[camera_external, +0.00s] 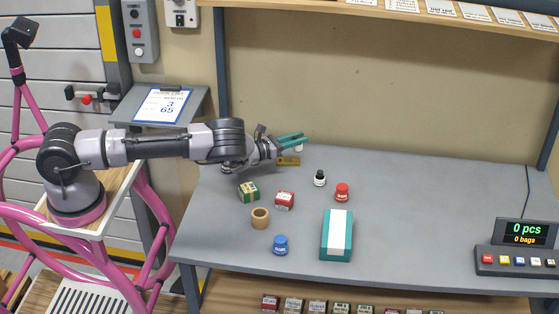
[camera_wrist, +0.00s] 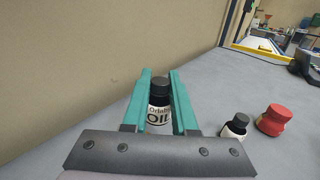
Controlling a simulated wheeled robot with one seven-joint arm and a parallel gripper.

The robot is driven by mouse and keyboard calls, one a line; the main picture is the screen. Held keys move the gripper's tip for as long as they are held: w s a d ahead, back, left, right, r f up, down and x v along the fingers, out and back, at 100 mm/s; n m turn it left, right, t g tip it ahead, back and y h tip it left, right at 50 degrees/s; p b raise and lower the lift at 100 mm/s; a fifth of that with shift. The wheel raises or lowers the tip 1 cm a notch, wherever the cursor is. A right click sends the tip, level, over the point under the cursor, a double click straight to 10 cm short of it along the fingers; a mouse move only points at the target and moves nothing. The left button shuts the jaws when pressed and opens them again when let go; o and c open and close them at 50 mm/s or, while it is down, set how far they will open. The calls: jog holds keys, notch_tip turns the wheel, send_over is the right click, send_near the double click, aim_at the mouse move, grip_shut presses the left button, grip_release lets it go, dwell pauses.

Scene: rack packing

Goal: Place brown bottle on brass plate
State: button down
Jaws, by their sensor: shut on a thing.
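My gripper (camera_external: 293,141) reaches out over the back left of the grey table, its teal fingers closed around a bottle. In the wrist view, the brown bottle (camera_wrist: 159,113) is upright between the fingers (camera_wrist: 160,95), with a dark cap and a cream label reading OIL. In the external view the fingers mostly hide it; only a pale bit (camera_external: 298,148) shows below them. The brass plate (camera_external: 289,161) lies flat on the table just in front of and below the fingers. I cannot tell whether the bottle touches the table. The plate is not visible in the wrist view.
A black-capped bottle (camera_external: 320,178) and a red jar (camera_external: 342,192) stand to the right. The table's right half is largely clear.

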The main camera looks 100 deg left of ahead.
aim_at(297, 150)
notch_tip(297, 150, up, 5)
jog(key=shift+s+a+r, duration=0.1)
jog(key=shift+s, duration=0.05)
jog(key=shift+f, duration=0.25)
notch_tip(297, 150, down, 10)
jog(key=shift+r, duration=0.2)
